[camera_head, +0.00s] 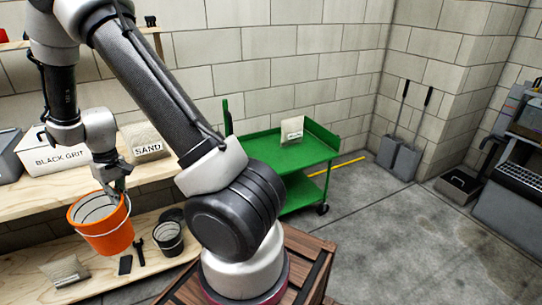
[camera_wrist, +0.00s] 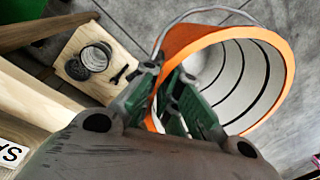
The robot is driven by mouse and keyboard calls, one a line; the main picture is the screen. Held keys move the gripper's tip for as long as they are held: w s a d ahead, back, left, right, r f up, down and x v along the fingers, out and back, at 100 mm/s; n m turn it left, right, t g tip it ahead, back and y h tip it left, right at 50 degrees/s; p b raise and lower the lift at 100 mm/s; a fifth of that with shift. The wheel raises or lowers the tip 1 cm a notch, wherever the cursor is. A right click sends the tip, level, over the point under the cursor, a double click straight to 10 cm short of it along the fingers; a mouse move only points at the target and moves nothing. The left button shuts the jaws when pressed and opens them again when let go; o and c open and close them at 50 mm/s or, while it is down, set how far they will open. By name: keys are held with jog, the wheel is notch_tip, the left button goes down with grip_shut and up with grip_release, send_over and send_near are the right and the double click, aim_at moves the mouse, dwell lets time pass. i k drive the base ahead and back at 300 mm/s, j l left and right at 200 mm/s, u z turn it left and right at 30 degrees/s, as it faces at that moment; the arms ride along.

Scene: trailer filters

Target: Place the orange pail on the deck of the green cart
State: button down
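The orange pail (camera_head: 100,232) hangs in the air in front of the wooden shelves, tilted a little, its pale ribbed inside showing. My gripper (camera_head: 118,190) is shut on the pail's rim at its upper right side. In the wrist view, the fingers (camera_wrist: 183,108) pinch the wall of the pail (camera_wrist: 277,72), whose open mouth faces the camera; its wire handle shows beyond the rim. The green cart (camera_head: 318,150) stands against the back wall, right of my arm. My arm hides the cart's left part.
The upper shelf holds a SAND bag (camera_head: 144,140) and a BLACK GRIT box (camera_head: 58,155). The lower shelf holds a dark pail (camera_head: 168,240) and another bag (camera_head: 64,271). Shovels (camera_head: 407,158) lean in the corner. Floor right of the cart is clear.

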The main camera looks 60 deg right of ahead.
aim_at(262, 154)
jog(key=l+z, duration=0.15)
jog(key=z, duration=1.35)
jog(key=i+j+z, duration=0.15)
jog(key=i, duration=1.3)
jog(key=l, duration=0.05)
